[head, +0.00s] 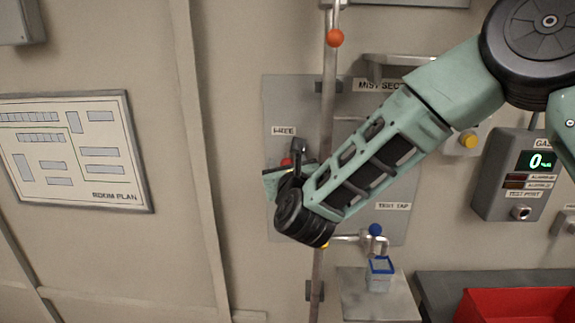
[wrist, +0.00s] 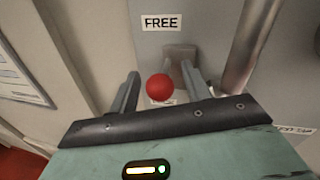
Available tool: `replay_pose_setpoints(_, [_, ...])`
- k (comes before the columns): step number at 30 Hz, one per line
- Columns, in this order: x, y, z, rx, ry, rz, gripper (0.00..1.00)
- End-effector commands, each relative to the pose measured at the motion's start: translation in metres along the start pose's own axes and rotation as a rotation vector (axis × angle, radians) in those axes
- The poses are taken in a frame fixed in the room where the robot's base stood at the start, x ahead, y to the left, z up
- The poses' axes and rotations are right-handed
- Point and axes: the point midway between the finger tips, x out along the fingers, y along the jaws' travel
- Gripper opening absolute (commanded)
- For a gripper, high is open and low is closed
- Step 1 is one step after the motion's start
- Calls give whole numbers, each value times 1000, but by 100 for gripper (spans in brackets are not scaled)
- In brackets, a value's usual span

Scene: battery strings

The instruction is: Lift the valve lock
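A red ball-shaped knob (wrist: 160,87), which looks like the valve lock's handle, shows in the wrist view below the FREE label (wrist: 161,22). A grey metal bracket (wrist: 179,54) is just above and right of it. My gripper (wrist: 160,70) is open, with one finger on each side of the knob in the picture. I cannot tell whether either finger touches it. In the head view a bit of the red knob (head: 286,162) shows by my gripper, under the FREE label (head: 284,131); my arm hides most of the lock and valve.
A vertical pipe (head: 329,70) with an orange ball (head: 335,38) runs right of the lock, and also shows in the wrist view (wrist: 250,45). A test tap with a blue knob (head: 375,229) sits lower right, above a small container (head: 380,274). A gas meter (head: 515,175) hangs at right.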

Motion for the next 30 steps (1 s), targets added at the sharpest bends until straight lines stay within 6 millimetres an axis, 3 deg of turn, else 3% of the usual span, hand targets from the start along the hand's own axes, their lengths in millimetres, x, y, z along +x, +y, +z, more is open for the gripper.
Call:
replay_pose_setpoints(5, [-8, 1, -2, 0, 0, 1, 48])
replay_pose_setpoints(8, [-23, 1, -4, 0, 1, 2, 48])
replay_pose_setpoints(21, [-124, 1, -4, -1, -4, 2, 48])
replay_pose_setpoints(30, [-168, 1, -1, 0, -2, 1, 48])
